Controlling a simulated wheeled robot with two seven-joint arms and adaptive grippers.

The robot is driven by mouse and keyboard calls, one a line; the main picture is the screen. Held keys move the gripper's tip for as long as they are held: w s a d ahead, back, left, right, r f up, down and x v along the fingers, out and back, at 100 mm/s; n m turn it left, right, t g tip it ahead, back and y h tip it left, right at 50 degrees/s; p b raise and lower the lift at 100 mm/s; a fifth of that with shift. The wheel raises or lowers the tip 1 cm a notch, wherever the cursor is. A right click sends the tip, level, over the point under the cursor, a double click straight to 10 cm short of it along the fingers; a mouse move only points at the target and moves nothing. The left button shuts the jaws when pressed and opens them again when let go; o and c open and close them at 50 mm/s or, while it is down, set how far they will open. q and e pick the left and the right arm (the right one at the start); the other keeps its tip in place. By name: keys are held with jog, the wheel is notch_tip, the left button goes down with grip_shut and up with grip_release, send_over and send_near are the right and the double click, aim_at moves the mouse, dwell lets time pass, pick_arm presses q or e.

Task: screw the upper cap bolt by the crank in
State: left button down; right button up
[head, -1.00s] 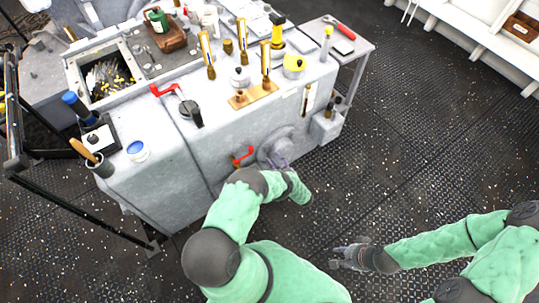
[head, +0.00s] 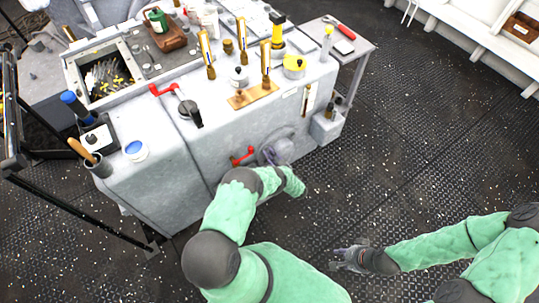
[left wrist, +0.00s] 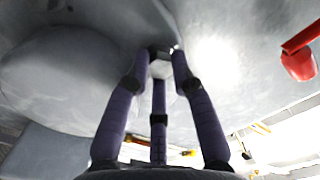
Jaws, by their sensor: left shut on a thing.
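My left gripper (head: 270,154) is at the front face of the grey housing, beside the red crank (head: 243,156). In the left wrist view its purple fingers (left wrist: 160,62) close around a small pale bolt head, the cap bolt (left wrist: 160,70), at the grey surface. How deep the bolt sits is hidden by the fingers. The red crank also shows at the right edge of the left wrist view (left wrist: 300,63), apart from the fingers. My right gripper (head: 343,258) hangs over the deck floor, empty, its fingers apart.
The housing top (head: 155,115) carries a second red-handled lever (head: 165,90), several upright brass-coloured tools, a yellow-topped pot (head: 294,66) and a blue-lidded tub (head: 136,150). A side table (head: 350,45) stands behind. The dark floor at right is clear.

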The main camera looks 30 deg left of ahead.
pick_arm(q)
jog(key=shift+s+f+m, duration=0.15)
jog(key=shift+f+m, duration=0.05)
jog(key=shift+m, duration=0.1)
jog(key=shift+s+f+m, duration=0.1)
jog(key=shift+s+m, duration=0.05)
jog(key=shift+m, duration=2.95)
jog(key=shift+s, duration=0.1)
jog(key=c, duration=1.1)
grip_release()
jog(key=shift+o, duration=0.2)
jog(key=shift+w+r, duration=0.2)
jog(key=shift+w, duration=0.05)
